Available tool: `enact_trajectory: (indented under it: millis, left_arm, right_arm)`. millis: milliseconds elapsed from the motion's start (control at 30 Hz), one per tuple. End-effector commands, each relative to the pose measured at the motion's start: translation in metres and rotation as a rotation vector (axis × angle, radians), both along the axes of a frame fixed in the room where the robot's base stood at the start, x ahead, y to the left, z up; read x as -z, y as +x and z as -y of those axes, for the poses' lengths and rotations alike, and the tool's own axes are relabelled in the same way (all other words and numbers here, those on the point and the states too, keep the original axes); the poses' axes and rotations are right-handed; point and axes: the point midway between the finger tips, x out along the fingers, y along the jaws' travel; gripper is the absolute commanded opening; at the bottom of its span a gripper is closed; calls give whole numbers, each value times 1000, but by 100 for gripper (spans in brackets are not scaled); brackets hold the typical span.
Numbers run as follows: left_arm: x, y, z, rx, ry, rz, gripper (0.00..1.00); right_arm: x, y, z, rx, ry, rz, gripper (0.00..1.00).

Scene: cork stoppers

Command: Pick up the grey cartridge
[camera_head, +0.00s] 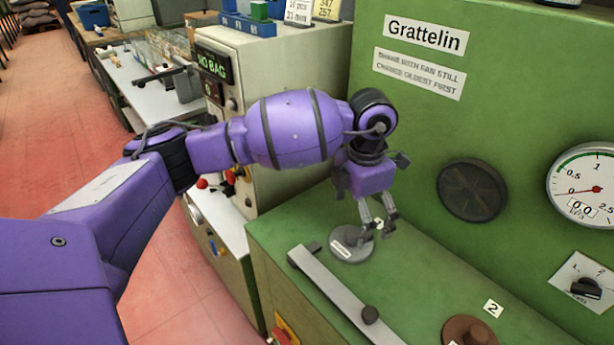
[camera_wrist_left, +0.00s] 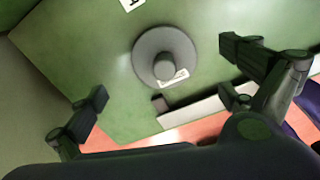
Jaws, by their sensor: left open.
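The grey cartridge (camera_head: 346,251) is a round grey disc with a raised knob and a white label. It sits on the green machine ledge (camera_head: 290,240) near its left end. In the left wrist view the cartridge (camera_wrist_left: 148,45) lies ahead of the fingers, with its knob in the middle. My left gripper (camera_head: 377,228) hangs over the cartridge, pointing down. In the left wrist view my left gripper (camera_wrist_left: 165,85) is open, its fingers wide apart with nothing between them. The cartridge appears below the fingertips, not touched. My right gripper is not in view.
A grey bar (camera_head: 335,295) with a dark knob lies along the ledge in front of the cartridge. A brown disc (camera_head: 468,332) sits further right by a "2" label (camera_head: 493,308). The green panel (camera_head: 420,130) with a dark round vent (camera_head: 471,191) and gauge (camera_head: 590,187) rises behind.

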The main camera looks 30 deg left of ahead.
Motion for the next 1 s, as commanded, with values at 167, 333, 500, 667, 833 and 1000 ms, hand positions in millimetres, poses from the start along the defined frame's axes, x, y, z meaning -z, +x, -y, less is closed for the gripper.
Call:
enact_trajectory:
  millis: [167, 333, 500, 667, 833, 1000]
  left_arm:
    - [16, -3, -1, 0, -1, -2, 99]
    - [39, -10, -1, 0, -2, -4, 99]
    - [60, -8, -1, 1, -4, -1, 99]
    - [61, -8, -1, 2, -4, 1, 99]
    - [60, -8, -1, 2, -4, 1, 83]
    - [60, -8, -1, 2, -3, 1, 61]
  right_arm:
    - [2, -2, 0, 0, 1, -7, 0]
    - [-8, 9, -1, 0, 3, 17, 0]
    - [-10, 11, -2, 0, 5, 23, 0]
    - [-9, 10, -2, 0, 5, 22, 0]
    - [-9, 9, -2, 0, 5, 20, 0]
    - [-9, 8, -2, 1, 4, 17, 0]
